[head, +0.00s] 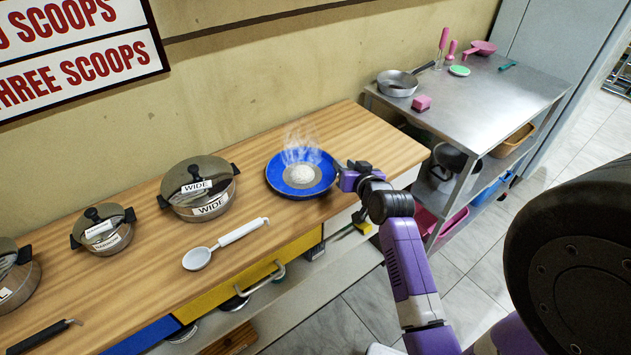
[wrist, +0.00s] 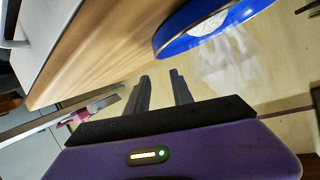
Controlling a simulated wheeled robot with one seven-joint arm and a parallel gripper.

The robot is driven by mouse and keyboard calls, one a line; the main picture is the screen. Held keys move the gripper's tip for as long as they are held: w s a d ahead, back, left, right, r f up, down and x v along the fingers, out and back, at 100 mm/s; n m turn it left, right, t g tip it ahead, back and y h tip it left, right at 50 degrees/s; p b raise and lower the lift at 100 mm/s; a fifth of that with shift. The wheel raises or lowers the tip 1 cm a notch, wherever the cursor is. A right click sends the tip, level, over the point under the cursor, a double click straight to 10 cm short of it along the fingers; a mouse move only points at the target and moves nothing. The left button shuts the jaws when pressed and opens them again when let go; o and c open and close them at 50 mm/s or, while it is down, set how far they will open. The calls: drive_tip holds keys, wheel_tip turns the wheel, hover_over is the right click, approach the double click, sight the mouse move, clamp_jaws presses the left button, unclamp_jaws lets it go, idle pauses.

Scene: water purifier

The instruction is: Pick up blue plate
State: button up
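The blue plate (head: 275,180) lies on the wooden counter in the head view, with a pale round heap of steaming food (head: 301,174) at its middle. In the wrist view the plate (wrist: 185,42) shows at the top, cut off by the frame edge. My gripper (head: 343,167) is close to the plate's right side in the head view. In the wrist view my gripper (wrist: 160,74) has its two dark fingers apart with nothing between them. The plate's rim lies beyond the fingertips, with a small gap.
A lidded pot marked WIDE (head: 200,188), a smaller lidded pot (head: 104,229) and a white ladle (head: 225,244) stand or lie left of the plate on the wooden counter (head: 330,122). A steel table (head: 470,97) with a pan (head: 397,83) stands at the right.

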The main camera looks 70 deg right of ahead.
drive_tip(key=shift+w+a+f+y, duration=0.15)
drive_tip(key=shift+f+y, duration=0.15)
drive_tip(key=shift+w+f, duration=0.15)
drive_tip(key=shift+f, duration=0.05)
drive_tip(key=shift+f+x, duration=0.15)
drive_tip(key=shift+x, duration=1.7)
drive_tip(key=shift+f+x, duration=0.15)
drive_tip(key=shift+x, duration=1.65)
drive_tip(key=shift+a, duration=0.1)
clamp_jaws()
